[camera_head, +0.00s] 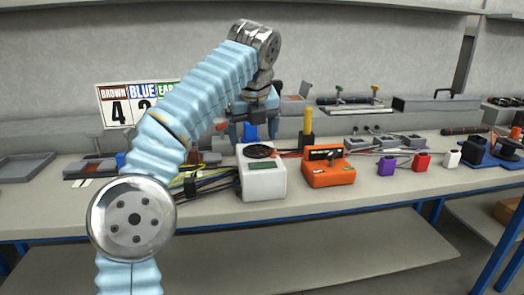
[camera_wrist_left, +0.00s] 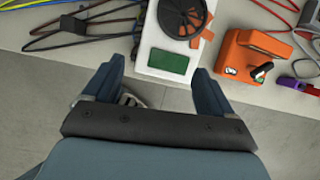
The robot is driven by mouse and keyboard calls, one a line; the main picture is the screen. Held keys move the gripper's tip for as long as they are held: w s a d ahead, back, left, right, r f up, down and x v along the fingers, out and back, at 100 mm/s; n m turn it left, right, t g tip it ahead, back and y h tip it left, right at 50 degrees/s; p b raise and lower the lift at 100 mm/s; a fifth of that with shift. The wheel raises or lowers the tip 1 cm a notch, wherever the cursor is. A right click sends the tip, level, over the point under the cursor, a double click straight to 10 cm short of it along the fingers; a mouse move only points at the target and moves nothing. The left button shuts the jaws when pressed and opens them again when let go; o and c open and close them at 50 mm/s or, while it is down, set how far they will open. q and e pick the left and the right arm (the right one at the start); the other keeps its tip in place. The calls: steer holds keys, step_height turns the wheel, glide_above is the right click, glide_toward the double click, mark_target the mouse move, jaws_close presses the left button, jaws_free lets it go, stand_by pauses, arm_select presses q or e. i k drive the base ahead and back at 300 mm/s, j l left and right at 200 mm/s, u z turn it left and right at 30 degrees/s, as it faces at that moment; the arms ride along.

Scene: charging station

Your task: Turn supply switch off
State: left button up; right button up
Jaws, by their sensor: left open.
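An orange box (camera_head: 328,172) with a black top part stands on the bench, right of a white box (camera_head: 265,181) with a green display. In the left wrist view the orange box (camera_wrist_left: 239,60) shows a small black lever-like switch (camera_wrist_left: 262,71) on its face. I cannot tell its setting. My left gripper (camera_head: 254,122) is above and behind the white box in the head view. In the left wrist view my left gripper (camera_wrist_left: 158,66) is open and empty, its fingers apart on either side of the white box's (camera_wrist_left: 152,61) near edge. My right gripper is out of view.
Black and yellow cables (camera_head: 205,182) lie left of the white box. A yellow-handled tool (camera_head: 308,123) stands behind the orange box. Purple (camera_head: 387,166), red (camera_head: 422,161) and white (camera_head: 452,158) small blocks stand to the right. The bench front strip is clear.

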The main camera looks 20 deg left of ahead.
mark_target(221, 127)
steer(key=i+j, duration=0.7)
steer(key=i, duration=0.05)
